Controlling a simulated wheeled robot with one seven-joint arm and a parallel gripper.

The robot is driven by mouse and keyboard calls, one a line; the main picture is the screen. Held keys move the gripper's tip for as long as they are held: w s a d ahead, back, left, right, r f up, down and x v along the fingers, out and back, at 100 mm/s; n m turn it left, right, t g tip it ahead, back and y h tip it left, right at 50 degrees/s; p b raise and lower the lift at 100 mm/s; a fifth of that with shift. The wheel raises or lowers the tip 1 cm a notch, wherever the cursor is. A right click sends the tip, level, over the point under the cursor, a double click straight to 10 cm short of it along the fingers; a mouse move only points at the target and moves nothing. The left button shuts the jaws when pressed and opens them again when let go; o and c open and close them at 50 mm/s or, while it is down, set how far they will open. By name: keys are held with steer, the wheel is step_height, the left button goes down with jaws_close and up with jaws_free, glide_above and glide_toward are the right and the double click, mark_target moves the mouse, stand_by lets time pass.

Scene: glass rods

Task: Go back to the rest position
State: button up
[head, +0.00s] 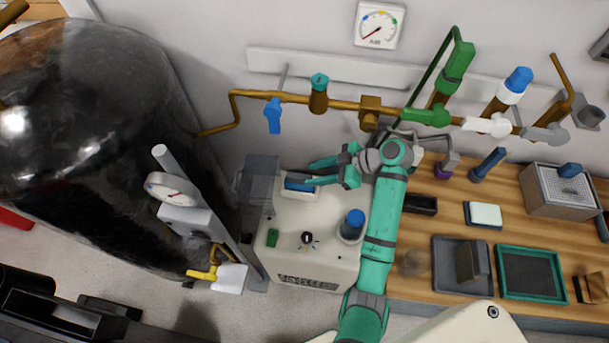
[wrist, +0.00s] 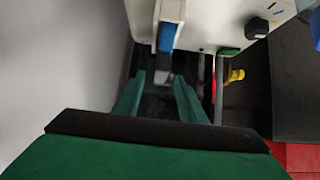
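My gripper (head: 312,172) is above the top of a cream-coloured machine (head: 330,240), on its far side, pointing left. The wrist view shows its two green fingers (wrist: 158,98) apart with nothing held between them. A blue piece (head: 299,185) in a pale holder on the machine is close by the fingers in the head view. In the wrist view the blue piece (wrist: 167,37) is beyond the fingertips; I cannot tell the exact gap. My green arm reaches up from the bottom of the picture and hides part of the machine's right side.
A brass pipe (head: 340,103) with several valves runs along the wall behind. A large black tank (head: 85,130) and a post-mounted gauge (head: 171,189) stand left. A blue-capped piece (head: 355,218) rises from the machine. The wooden bench (head: 405,263) right holds trays and blocks.

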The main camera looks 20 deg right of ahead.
steer(key=shift+v, duration=0.95)
steer(key=shift+a, duration=0.1)
